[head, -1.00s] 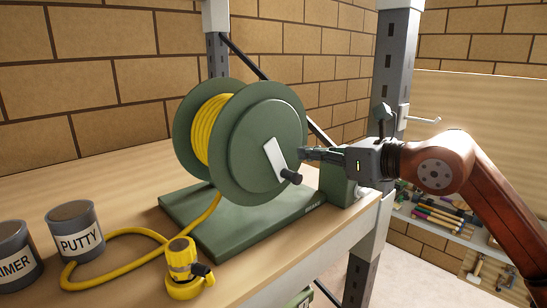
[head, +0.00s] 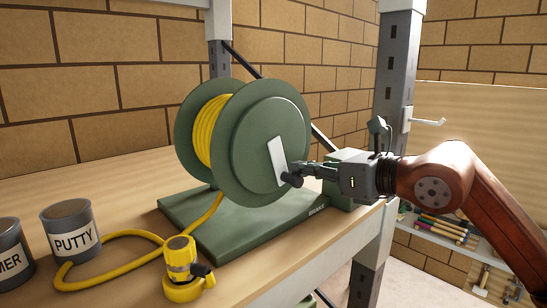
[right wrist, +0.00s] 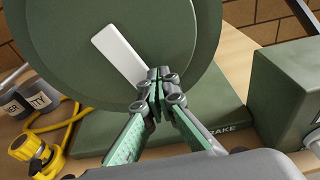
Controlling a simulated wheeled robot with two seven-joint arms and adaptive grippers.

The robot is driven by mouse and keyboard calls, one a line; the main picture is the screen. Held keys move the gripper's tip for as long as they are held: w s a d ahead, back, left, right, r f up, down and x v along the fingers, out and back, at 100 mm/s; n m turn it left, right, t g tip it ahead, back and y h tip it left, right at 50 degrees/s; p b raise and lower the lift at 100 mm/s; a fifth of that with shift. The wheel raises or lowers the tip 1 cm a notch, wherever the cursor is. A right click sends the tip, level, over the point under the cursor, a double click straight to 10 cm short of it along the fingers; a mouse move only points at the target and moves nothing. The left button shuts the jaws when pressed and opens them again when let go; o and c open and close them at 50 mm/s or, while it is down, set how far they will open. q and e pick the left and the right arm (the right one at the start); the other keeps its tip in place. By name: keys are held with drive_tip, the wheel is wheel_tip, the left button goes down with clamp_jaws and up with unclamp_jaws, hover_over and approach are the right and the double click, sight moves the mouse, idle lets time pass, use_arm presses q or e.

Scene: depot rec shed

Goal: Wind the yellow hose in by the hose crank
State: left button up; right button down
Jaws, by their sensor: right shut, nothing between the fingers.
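The green hose reel (head: 262,125) stands on its base on the bench, with yellow hose (head: 207,128) wound on its drum. A length of hose runs down and loops over the bench to a yellow nozzle end (head: 180,262). The hose crank (head: 277,160) is a white arm on the reel's near face, slanting down to the right. It also shows in the right wrist view (right wrist: 119,52). My right gripper (head: 292,178) is shut and empty at the crank's lower end; its fingers (right wrist: 160,82) hide the dark handle there. Whether they touch it I cannot tell. My left gripper is out of view.
A green box (head: 345,165) marked as the brake side sits on the base right of the reel. A putty can (head: 72,232) and another can (head: 12,255) stand at the left. A grey post (head: 395,70) rises behind my right arm.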

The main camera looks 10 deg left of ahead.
sight(300, 180)
drive_tip(key=shift+s+a+f, duration=0.15)
drive_tip(key=shift+f, duration=0.25)
drive_tip(key=shift+a+r, duration=0.15)
drive_tip(key=shift+s+a+f+b, duration=0.3)
drive_tip(key=shift+s+f+b, duration=0.35)
drive_tip(key=shift+b, duration=0.3)
drive_tip(key=shift+s+a, duration=0.15)
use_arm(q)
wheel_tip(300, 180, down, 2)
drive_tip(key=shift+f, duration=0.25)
use_arm(e)
drive_tip(key=shift+r, duration=0.1)
